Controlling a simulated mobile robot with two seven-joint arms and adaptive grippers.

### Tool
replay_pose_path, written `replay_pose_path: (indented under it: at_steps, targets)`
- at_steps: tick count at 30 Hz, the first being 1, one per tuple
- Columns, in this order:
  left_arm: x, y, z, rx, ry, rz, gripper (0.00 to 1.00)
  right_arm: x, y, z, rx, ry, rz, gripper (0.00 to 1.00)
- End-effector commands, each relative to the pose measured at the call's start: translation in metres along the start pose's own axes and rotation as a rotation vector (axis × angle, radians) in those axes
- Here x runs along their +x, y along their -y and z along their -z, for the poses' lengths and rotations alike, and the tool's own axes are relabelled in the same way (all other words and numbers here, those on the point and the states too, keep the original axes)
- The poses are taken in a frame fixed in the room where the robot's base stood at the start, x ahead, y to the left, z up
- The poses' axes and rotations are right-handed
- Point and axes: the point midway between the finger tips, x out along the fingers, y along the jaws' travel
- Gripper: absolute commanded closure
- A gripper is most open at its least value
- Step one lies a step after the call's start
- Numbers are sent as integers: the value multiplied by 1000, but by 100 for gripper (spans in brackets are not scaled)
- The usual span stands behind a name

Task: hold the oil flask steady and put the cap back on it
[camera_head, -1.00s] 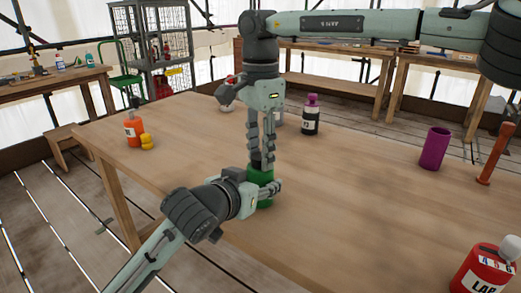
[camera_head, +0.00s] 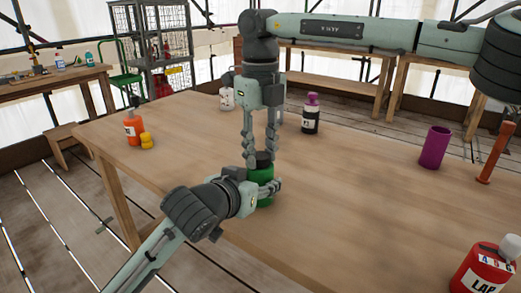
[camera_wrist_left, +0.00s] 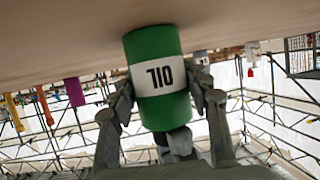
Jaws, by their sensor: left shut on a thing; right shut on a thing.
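The green oil flask (camera_head: 264,175) stands upright on the wooden table. In the left wrist view the oil flask (camera_wrist_left: 158,50) appears upside down with its white OIL label. My left gripper (camera_head: 264,188) is shut around its body from the side. A dark cap (camera_head: 263,159) is at the top of the flask, between the fingers of my right gripper (camera_head: 261,157), which points straight down and is shut on it. The fingers partly hide the cap, and I cannot tell how far it is seated.
An orange bottle (camera_head: 133,128) and small yellow item (camera_head: 147,140) stand at left. A white container (camera_head: 226,100) and black bottle with purple top (camera_head: 311,115) stand behind. A purple cylinder (camera_head: 434,148) and red bottle (camera_head: 483,270) are at right. The table's middle right is clear.

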Motion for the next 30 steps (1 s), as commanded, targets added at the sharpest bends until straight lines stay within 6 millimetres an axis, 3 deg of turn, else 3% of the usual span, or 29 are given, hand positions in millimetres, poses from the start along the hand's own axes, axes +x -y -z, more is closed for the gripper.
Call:
replay_pose_path:
  at_steps: [3, 8, 9, 14, 24, 30]
  targets:
    - [0, 0, 0, 0, 1, 0, 100, 0, 0, 0, 212, 0, 0, 100]
    - [0, 0, 0, 0, 1, 0, 100, 0, 0, 0, 225, 0, 0, 100]
    - [0, 0, 0, 0, 1, 0, 100, 0, 0, 0, 225, 0, 0, 64]
    - [0, 0, 0, 0, 1, 0, 100, 0, 0, 0, 223, 0, 0, 45]
    - [0, 0, 0, 0, 1, 0, 100, -2, 0, 0, 222, 1, 0, 44]
    - [0, 0, 0, 0, 1, 0, 100, -30, 0, -1, 223, 4, 1, 44]
